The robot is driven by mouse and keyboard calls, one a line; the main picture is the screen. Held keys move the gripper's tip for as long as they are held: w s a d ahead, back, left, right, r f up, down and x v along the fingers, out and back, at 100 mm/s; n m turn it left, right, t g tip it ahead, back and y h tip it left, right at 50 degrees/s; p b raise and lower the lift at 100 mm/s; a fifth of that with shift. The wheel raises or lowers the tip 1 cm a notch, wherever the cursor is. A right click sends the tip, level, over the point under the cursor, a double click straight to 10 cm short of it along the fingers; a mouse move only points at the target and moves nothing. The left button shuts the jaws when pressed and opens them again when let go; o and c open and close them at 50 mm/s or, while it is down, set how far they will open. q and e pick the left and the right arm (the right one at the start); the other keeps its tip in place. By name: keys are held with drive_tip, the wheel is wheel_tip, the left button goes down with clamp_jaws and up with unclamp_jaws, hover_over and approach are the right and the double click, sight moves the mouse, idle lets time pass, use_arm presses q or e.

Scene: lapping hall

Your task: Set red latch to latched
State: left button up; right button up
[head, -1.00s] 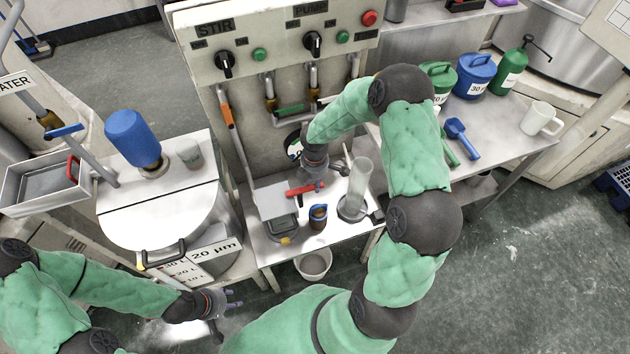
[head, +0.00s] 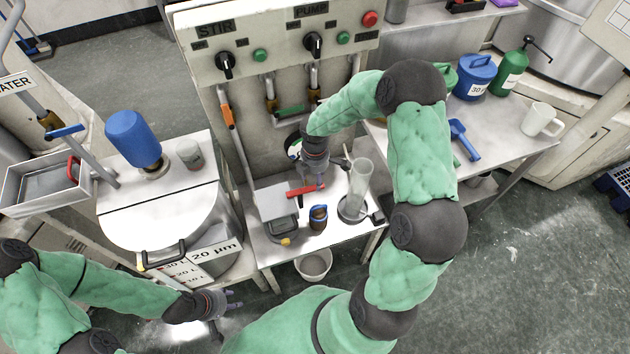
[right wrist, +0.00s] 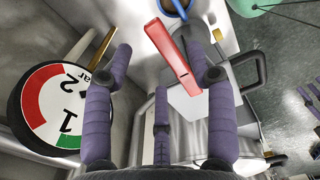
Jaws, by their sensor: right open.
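The red latch bar (head: 305,190) lies roughly level above the small bench, between a grey box-like unit and a clear cylinder. In the right wrist view the red bar (right wrist: 172,55) runs obliquely between and beyond my outer fingertips. My right gripper (head: 312,178) is just above the bar in the head view. In the right wrist view my right gripper (right wrist: 168,62) is open, its purple fingers spread; I see no clear contact with the bar. My left gripper (head: 232,300) hangs low at the lower left, away from the bar; its opening is too small to judge.
A round gauge (right wrist: 52,108) is close to the left finger in the wrist view. The clear cylinder (head: 360,185) and a small dark cup (head: 318,216) stand near the bar. A control panel (head: 275,40) rises behind. A bucket (head: 313,264) is below the bench edge.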

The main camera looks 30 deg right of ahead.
sight(315, 185)
wheel_tip(315, 185, up, 8)
drive_tip(key=shift+r, duration=0.2)
idle(0.6)
